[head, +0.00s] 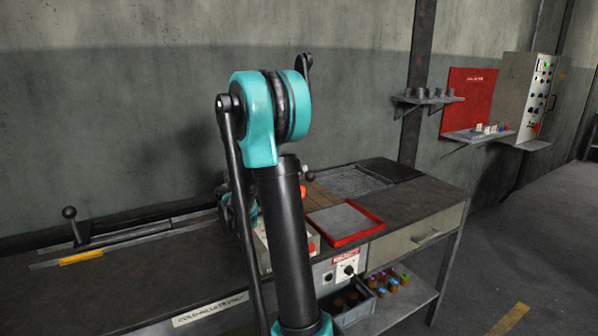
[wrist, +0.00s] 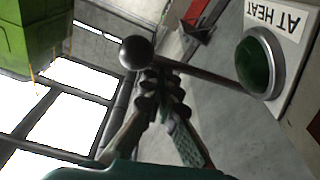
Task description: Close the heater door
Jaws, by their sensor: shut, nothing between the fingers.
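In the wrist view my gripper (wrist: 162,82) is shut and empty, its fingertips together just below and right of a black ball knob (wrist: 135,52). The knob sits on a thin dark rod that runs right toward a round green lamp (wrist: 258,64). I cannot tell whether the fingertips touch the knob or rod. The lamp is on a pale panel labelled AT HEAT (wrist: 278,20). The heater door itself cannot be made out clearly in either view. In the head view my arm hides the middle of the bench and my gripper.
The workbench (head: 425,198) carries a red-rimmed tray (head: 345,222) and a lever with a ball knob (head: 70,213) at left. Below are a control box (head: 347,270) and a shelf of coloured pieces. A wall cabinet (head: 528,95) hangs at right. The floor at right is clear.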

